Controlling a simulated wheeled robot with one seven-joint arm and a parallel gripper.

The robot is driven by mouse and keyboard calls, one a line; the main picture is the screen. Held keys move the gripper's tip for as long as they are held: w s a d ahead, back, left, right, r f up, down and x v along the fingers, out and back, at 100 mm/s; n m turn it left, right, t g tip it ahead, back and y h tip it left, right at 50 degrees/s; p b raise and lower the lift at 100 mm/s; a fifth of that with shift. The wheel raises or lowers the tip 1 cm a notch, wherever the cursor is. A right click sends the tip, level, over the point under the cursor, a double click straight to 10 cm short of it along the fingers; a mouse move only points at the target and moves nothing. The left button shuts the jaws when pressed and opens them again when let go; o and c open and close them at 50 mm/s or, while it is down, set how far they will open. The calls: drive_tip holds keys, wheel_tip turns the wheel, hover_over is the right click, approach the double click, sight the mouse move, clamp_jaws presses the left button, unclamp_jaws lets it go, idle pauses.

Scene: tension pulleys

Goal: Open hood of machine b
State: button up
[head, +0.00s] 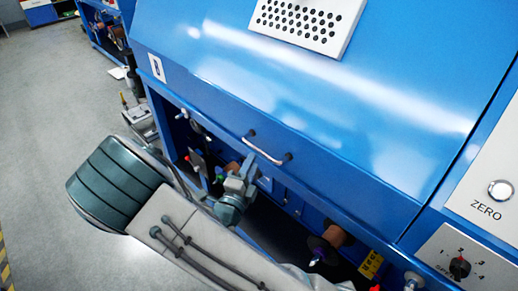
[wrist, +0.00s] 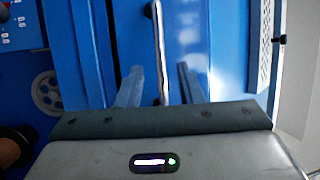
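The blue hood (head: 290,90) of the machine is down, with a slim metal handle (head: 287,158) near its lower edge. A small white label (head: 157,67) is on the hood's left side; its letter is hard to read. My gripper (head: 256,160) is at the handle, just below it in the head view. In the wrist view, my gripper (wrist: 160,82) is open, with one finger on each side of the handle (wrist: 158,40). Gaps show between the handle and both fingers. The handle's lower end is partly hidden by my gripper body.
Below the hood is an open bay with spools (head: 335,235) and small fittings. A control panel with a ZERO button (head: 501,190) and a speed knob (head: 460,267) is at the right. Another blue machine (head: 103,25) stands behind. Grey floor (head: 45,130) is clear at left.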

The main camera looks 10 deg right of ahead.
sight(259, 150)
drive_tip(key=x, duration=0.6)
drive_tip(key=shift+w+d, duration=0.1)
drive_tip(key=shift+w, duration=0.05)
drive_tip(key=shift+c, duration=0.3)
clamp_jaws()
